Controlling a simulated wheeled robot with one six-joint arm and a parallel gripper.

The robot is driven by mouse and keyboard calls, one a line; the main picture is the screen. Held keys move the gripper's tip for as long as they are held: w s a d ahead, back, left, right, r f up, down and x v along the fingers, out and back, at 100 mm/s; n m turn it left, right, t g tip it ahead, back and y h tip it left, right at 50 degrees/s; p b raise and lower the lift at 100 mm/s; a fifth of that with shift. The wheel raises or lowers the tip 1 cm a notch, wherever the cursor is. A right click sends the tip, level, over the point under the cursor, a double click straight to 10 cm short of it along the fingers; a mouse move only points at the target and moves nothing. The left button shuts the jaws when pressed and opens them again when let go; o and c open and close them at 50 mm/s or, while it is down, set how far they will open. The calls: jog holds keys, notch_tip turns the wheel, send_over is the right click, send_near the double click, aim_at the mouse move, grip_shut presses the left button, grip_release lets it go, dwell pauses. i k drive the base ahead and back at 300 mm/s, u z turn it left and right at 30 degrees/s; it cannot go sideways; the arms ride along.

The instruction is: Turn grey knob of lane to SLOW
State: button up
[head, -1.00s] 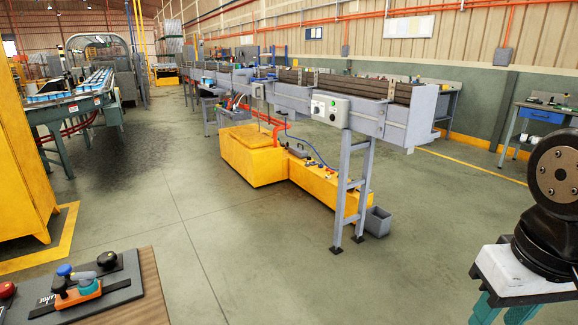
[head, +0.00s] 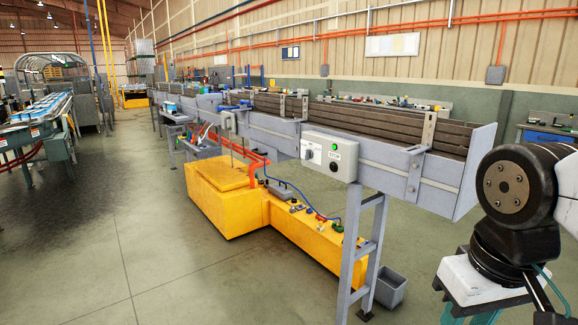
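A small light grey control box (head: 330,155) is fixed to the near side of the grey conveyor lane (head: 410,170). On its left half is a grey knob (head: 308,153) on a pale plate; the plate's lettering is too small to read. On its right half are a green button (head: 335,147) and a black round control (head: 334,168) with a dark label between them. My arm shows at the right edge, apart from the box. My gripper is outside the view.
A yellow machine (head: 225,190) with hoses stands under the lane. A lane leg (head: 358,250) and a grey bin (head: 390,288) stand on the floor before my arm. Another conveyor with blue-and-white items (head: 40,106) runs at the far left. The floor at front left is clear.

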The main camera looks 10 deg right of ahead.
aim_at(308, 154)
jog(key=u, duration=0.3)
jog(key=i, duration=1.9)
jog(key=u, duration=0.05)
